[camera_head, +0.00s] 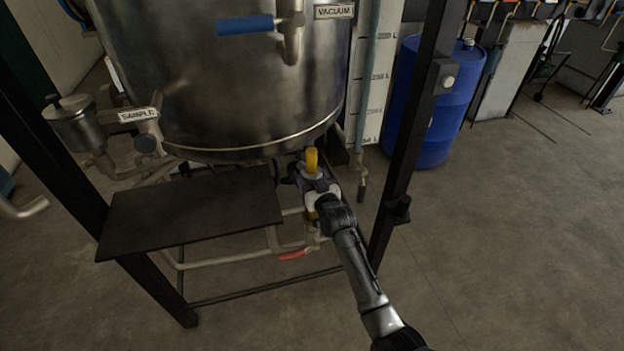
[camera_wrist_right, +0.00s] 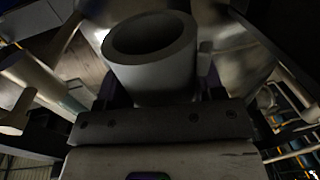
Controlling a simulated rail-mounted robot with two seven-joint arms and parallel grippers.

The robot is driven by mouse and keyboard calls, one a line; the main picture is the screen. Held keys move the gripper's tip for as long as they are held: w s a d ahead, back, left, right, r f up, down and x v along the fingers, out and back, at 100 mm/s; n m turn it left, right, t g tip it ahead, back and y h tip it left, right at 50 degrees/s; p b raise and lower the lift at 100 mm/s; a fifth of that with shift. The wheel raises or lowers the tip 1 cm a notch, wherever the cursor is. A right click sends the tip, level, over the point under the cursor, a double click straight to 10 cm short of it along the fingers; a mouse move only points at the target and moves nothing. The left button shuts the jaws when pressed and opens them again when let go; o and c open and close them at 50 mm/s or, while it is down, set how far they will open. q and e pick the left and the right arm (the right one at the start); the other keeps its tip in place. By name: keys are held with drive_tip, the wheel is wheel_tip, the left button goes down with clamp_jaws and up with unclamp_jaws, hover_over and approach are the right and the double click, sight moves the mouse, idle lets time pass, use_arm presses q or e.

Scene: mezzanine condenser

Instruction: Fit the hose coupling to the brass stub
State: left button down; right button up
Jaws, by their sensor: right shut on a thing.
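My right gripper (camera_head: 311,178) is under the rim of the steel vessel, at the upper end of my arm. In the right wrist view its jaws (camera_wrist_right: 155,98) are shut on a thick grey hollow cylinder (camera_wrist_right: 152,73), which looks like the hose coupling. The cylinder's open round mouth faces upward in that view. In the head view a short yellow piece (camera_head: 312,158) stands just above the gripper; I cannot tell whether it is the brass stub. A brass-coloured part (camera_head: 312,217) shows just below the gripper, partly hidden. My left gripper is not in view.
The steel vessel (camera_head: 215,85) hangs above in a dark frame, with a post (camera_head: 408,130) right of my arm. A dark shelf plate (camera_head: 190,215) lies to the left. Pipes with a red handle (camera_head: 293,254) run below. A blue drum (camera_head: 435,105) stands behind.

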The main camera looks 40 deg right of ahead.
drive_tip(key=shift+r, duration=0.2)
drive_tip(key=shift+f+b, duration=1.55)
drive_tip(key=shift+f, duration=1.45)
drive_tip(key=shift+p, duration=0.3)
drive_tip(key=shift+p, duration=0.3)
drive_tip(key=shift+p, duration=0.35)
drive_tip(key=shift+f, duration=0.35)
